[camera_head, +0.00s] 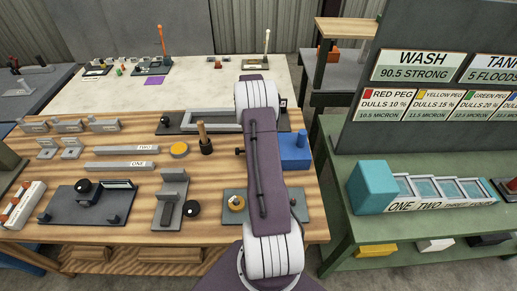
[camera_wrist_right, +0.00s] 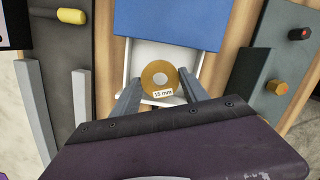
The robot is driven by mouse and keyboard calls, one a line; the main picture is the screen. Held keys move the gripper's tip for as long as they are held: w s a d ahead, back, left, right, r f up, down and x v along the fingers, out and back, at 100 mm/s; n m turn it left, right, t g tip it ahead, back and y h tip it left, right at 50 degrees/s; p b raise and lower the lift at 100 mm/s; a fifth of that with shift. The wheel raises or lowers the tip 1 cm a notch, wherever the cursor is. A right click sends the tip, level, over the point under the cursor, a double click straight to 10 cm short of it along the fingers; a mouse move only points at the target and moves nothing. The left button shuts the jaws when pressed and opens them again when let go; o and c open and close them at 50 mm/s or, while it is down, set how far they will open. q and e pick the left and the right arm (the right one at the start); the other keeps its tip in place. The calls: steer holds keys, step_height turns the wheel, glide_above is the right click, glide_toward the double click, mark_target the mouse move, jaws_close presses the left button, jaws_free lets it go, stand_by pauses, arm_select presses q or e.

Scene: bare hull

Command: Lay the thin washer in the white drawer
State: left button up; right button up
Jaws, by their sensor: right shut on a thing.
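I cannot tell whether the washer touches the drawer floor. In the head view the blue cabinet (camera_head: 295,150) shows beside my purple right arm, which hides the gripper, washer and drawer. My left gripper is not in view.
A grey plate (camera_wrist_right: 277,70) with a brass knob stands right of the drawer in the wrist view. In the head view, a black post with a wooden handle (camera_head: 205,140) and a gold disc (camera_head: 179,149) stand left of my arm on the wooden table (camera_head: 130,225).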

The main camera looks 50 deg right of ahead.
steer(key=shift+f+p, duration=0.3)
steer(key=shift+f, duration=1.75)
steer(key=o, duration=1.6)
steer(key=shift+f, duration=0.1)
steer(key=shift+c, duration=0.2)
steer(key=r, duration=0.4)
steer(key=a+r, duration=0.1)
steer(key=r, duration=0.3)
steer(key=r+b, duration=0.1)
steer(key=r, duration=0.3)
steer(key=shift+w+a+r, duration=0.15)
steer(key=shift+w+a, duration=0.15)
steer(key=shift+w, duration=0.1)
steer(key=w+a+m+t, duration=0.15)
steer(key=a+m, duration=0.35)
steer(key=a, duration=1.2)
steer(key=s+a+f+m+y, duration=0.1)
steer(key=s+a+m, duration=0.3)
steer(key=a, duration=0.4)
steer(key=s+a+m, duration=0.3)
steer(key=s+a, duration=0.4)
steer(key=a, duration=0.2)
steer(key=shift+s+a+f+m+y, duration=0.15)
steer(key=shift+a+f+m+y, duration=0.15)
steer(key=shift+f+m+y, duration=0.1)
